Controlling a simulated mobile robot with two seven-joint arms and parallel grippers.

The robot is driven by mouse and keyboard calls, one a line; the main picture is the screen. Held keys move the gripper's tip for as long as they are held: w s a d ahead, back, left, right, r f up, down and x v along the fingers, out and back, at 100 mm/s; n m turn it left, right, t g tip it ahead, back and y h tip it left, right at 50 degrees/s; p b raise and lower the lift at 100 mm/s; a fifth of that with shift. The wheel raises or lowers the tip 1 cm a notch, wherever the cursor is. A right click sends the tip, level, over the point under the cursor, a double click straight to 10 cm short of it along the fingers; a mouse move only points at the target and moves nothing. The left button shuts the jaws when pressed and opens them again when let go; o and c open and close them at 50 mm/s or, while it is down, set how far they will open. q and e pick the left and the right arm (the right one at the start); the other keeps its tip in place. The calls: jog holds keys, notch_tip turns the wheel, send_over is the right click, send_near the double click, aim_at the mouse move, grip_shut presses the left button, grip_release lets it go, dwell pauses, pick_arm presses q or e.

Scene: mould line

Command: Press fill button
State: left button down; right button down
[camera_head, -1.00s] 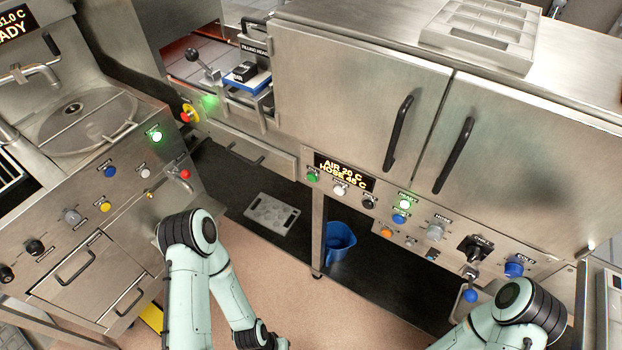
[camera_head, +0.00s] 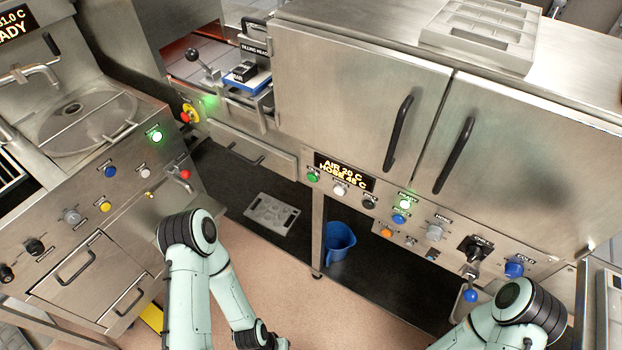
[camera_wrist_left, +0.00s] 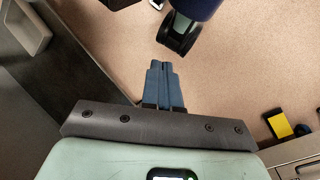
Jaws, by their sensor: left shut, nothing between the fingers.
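I cannot read which button is the fill button. In the head view the left machine's panel (camera_head: 128,203) carries a blue button (camera_head: 110,172), a yellow button (camera_head: 105,206), a white button (camera_head: 145,171), a red button (camera_head: 185,174) and a lit green one (camera_head: 157,137). My left gripper (camera_wrist_left: 163,66) is shut and empty in the left wrist view, over the floor and apart from any button. In the head view only my arm links show; both grippers are out of frame.
The right cabinet's panel has a blue-knobbed lever (camera_head: 470,295), several buttons and a display (camera_head: 343,174). A blue bin (camera_head: 340,241) and a grey plate (camera_head: 271,214) are on the floor. A red-and-yellow emergency button (camera_head: 188,114) sits beside the left machine. Open floor lies between.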

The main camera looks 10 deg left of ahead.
aim_at(312, 178)
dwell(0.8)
pick_arm(q)
jog(key=w+a+r+n+t+y+b, duration=0.1)
jog(key=w+r+t+b, duration=0.15)
jog(key=w, duration=0.55)
jog(key=w+a+r+n+t+y+b, duration=0.1)
jog(key=w+n+t, duration=0.1)
jog(key=w+t, duration=0.35)
jog(key=w+r+n+t+y+b, duration=0.1)
jog(key=w+r+t+y+b, duration=0.1)
jog(key=w, duration=0.8)
jog(key=w+a+r+n+t+y+b, duration=0.2)
jog(key=w+r+n+t+y+b, duration=0.1)
jog(key=r, duration=0.8)
jog(key=w+a+r+n+t+y+b, duration=0.1)
jog(key=w+r+n+t+y+b, duration=0.2)
jog(key=r, duration=0.8)
jog(key=shift+w+a+n+y, duration=0.35)
jog(key=shift+w+n+y, duration=0.4)
jog(key=shift+w, duration=0.35)
jog(key=shift+f, duration=0.1)
jog(key=w+d+p, duration=0.1)
jog(key=w+d, duration=0.1)
jog(key=w, duration=0.6)
jog(key=shift+w+d, duration=0.2)
jog(key=shift+d, duration=0.2)
